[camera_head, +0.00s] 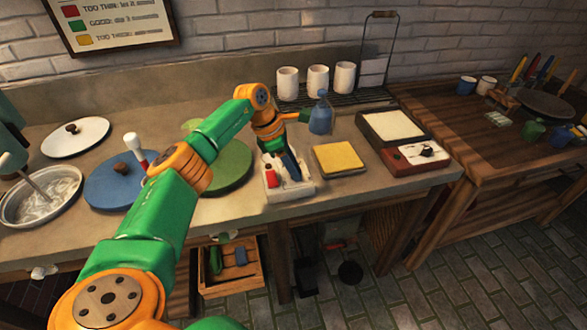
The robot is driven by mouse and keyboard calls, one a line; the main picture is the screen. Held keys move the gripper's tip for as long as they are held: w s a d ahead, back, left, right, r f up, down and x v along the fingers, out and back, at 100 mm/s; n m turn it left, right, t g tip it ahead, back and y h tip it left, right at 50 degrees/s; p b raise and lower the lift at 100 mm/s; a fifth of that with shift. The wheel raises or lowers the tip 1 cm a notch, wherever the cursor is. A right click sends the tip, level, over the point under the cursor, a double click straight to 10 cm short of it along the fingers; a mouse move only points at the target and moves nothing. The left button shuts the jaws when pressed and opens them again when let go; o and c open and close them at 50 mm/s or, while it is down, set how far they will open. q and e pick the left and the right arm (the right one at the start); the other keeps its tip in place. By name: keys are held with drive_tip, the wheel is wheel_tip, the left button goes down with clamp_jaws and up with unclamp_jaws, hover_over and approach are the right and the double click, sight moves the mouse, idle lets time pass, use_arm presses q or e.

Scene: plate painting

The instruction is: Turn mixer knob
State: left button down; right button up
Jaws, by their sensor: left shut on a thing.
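My left arm reaches in from the lower left over the counter. Its left gripper (287,160) points down at a small white holder (303,188) with a red piece (271,178) in it. The gripper is shut on a slim dark blue thing (292,166) that stands in or just over the holder; the fingertips are hard to make out. At the far left edge a teal machine (8,150), perhaps the mixer, is partly cut off beside a bowl of grey liquid (70,190). No mixer knob can be made out for certain. My right gripper is not in view.
A blue bottle (320,117) and a yellow pad (338,157) are near the gripper. A box with a dial (426,151) lies to the right. Blue (105,190) and green (235,165) discs lie left. White cups (317,78) line the back. A wooden table (475,128) adjoins.

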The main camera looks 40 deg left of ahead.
sight(283, 177)
use_arm(q)
drive_tip(key=shift+m, duration=0.5)
drive_tip(key=c, duration=0.6)
unclamp_jaws()
drive_tip(key=shift+o, duration=0.2)
drive_tip(key=v, duration=0.7)
drive_tip(key=shift+b, duration=0.4)
drive_tip(key=shift+w, duration=0.15)
